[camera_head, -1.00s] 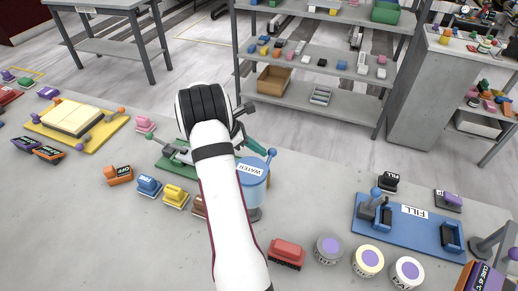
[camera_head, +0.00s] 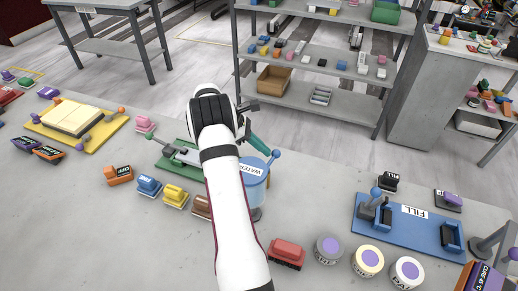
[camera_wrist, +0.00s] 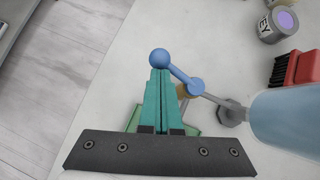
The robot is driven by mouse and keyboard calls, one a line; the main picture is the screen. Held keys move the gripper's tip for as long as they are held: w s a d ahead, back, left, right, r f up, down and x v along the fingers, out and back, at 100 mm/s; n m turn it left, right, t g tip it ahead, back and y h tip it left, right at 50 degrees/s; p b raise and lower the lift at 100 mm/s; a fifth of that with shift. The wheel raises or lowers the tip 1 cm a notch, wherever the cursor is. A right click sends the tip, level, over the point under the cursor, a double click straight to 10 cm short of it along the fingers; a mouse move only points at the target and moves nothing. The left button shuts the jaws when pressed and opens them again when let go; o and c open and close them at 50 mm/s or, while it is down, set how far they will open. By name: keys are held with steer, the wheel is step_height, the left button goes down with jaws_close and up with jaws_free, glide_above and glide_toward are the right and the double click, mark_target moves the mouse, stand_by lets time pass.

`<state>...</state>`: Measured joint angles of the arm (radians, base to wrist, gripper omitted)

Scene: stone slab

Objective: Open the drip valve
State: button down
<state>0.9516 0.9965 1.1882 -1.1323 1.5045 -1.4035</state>
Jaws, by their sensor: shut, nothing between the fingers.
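The light blue tank (camera_head: 256,188), labelled WATER, stands on the slab just right of my arm. It also fills the right edge of the wrist view (camera_wrist: 296,115). A blue lever (camera_wrist: 180,75) with a round blue ball knob (camera_wrist: 159,58) reaches out from a joint beside the tank. The knob also shows in the head view (camera_head: 275,153). My gripper (camera_wrist: 160,73) has teal fingers shut together and empty. Their tips are right by the knob and overlap its lower edge in the wrist view; I cannot tell whether they touch. My gripper also shows in the head view (camera_head: 267,151).
A green fixture (camera_head: 178,152) lies left of the tank, partly hidden by my arm. A red block (camera_head: 287,252) and several round tins (camera_head: 328,249) stand to the right. A blue FILL plate (camera_head: 400,238) lies farther right. The slab's far edge is close behind the knob.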

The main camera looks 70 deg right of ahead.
mark_target(274, 155)
steer(key=m+y, duration=0.1)
steer(key=s+m+y, duration=0.1)
steer(key=m, duration=0.1)
steer(key=shift+s+d+m, duration=0.3)
steer(key=shift+s, duration=0.6)
steer(key=shift+s+m+y, duration=0.4)
steer(key=shift+m+y, duration=0.3)
steer(key=shift+s+a+m+y, duration=0.35)
steer(key=shift+s+m+y, duration=0.05)
steer(key=shift+s+m, duration=0.2)
steer(key=shift+w+a, duration=0.5)
steer(key=shift+w, duration=0.15)
